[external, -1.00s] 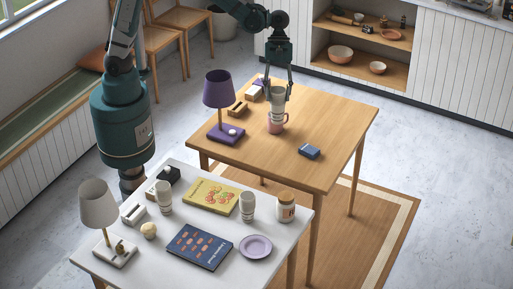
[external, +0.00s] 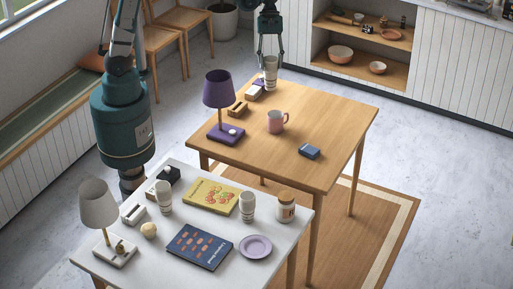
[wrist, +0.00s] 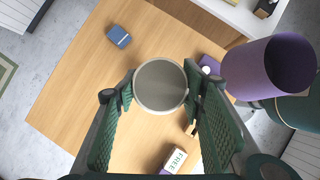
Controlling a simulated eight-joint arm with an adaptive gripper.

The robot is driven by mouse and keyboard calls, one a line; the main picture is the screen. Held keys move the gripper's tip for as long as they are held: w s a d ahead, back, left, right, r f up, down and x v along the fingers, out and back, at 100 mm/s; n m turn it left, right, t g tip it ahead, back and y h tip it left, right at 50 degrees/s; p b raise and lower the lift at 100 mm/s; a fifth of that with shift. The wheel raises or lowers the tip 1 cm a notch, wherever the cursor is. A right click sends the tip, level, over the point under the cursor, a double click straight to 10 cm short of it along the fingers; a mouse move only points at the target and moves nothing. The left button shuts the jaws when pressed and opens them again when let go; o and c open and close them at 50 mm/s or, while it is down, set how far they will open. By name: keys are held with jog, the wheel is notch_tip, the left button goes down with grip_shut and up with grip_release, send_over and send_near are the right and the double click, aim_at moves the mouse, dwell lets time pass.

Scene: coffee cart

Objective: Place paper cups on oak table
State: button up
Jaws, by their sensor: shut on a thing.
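My gripper (external: 270,58) is shut on a striped paper cup (external: 270,74) and holds it upright at the far end of the oak table (external: 335,112). I cannot tell whether the cup's base touches the tabletop. In the wrist view the cup's round mouth (wrist: 161,85) sits between my green fingers, over the oak table (wrist: 85,85). Two more paper cups stand upright on the white table: one at its left (external: 164,197), one near its middle right (external: 247,206).
A pink mug (external: 276,121), a blue box (external: 309,152), a purple lamp (external: 219,90) and small boxes (external: 238,108) stand on the oak table. Its right side is mostly clear. The white table (external: 180,220) also holds books, a jar (external: 285,206) and a lamp (external: 98,205).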

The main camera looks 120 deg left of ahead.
jog(key=s+a, duration=0.8)
jog(key=s, duration=0.2)
notch_tip(320, 180, down, 11)
jog(key=shift+w+r+n, duration=0.2)
jog(key=shift+w+n, duration=0.05)
jog(key=shift+n, duration=0.05)
notch_tip(320, 180, down, 6)
jog(key=shift+b, duration=0.45)
jog(key=shift+f, duration=0.1)
jog(key=shift+f, duration=1.85)
jog(key=shift+f+b, duration=0.15)
jog(key=shift+b, duration=0.2)
